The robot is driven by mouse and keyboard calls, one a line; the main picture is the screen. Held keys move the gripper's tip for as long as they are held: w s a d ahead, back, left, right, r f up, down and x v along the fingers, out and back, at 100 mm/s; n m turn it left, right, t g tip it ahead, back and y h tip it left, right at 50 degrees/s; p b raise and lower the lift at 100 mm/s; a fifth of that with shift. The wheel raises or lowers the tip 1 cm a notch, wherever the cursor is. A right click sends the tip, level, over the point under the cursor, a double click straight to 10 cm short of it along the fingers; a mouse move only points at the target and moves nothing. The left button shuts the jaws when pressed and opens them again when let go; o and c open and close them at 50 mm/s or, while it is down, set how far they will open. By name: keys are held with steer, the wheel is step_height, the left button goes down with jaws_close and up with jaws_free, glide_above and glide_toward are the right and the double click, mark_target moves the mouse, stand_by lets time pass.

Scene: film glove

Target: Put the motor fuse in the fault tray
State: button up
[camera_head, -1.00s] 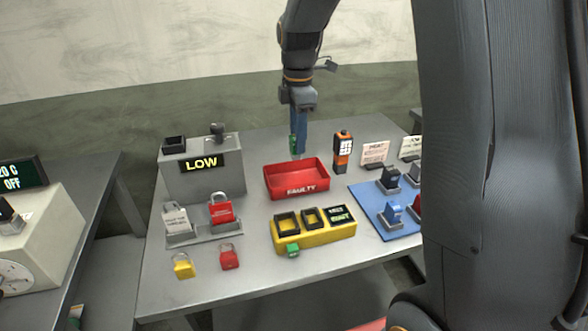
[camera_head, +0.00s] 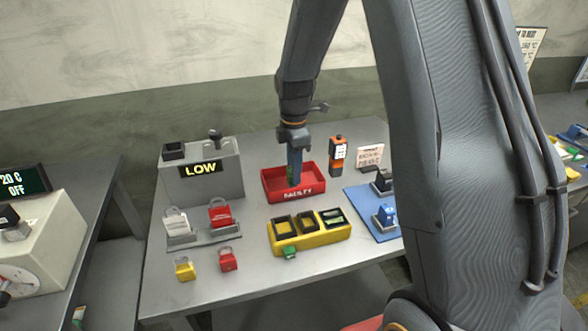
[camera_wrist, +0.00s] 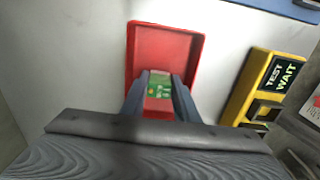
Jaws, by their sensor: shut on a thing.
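The motor fuse is a small green block (camera_wrist: 159,86), seen in the wrist view between my two fingertips. My gripper (camera_wrist: 159,92) is shut on it. In the head view my gripper (camera_head: 294,178) points down over the red fault tray (camera_head: 272,193), with its fingertips within the tray's outline. Only a sliver of green shows beside the fingers there. The tray also shows in the wrist view (camera_wrist: 165,40), open and empty in the part I can see. I cannot tell whether the fuse touches the tray floor.
An orange handheld device (camera_head: 336,155) stands right of the tray. A grey box reading LOW (camera_head: 200,178) is at left, and padlocks (camera_head: 185,268) lie ahead of it.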

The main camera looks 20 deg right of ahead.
steer(key=o, duration=1.1)
steer(key=shift+f, duration=0.1)
steer(key=shift+c, duration=0.2)
step_height(320, 180, up, 12)
steer(key=b, duration=0.3)
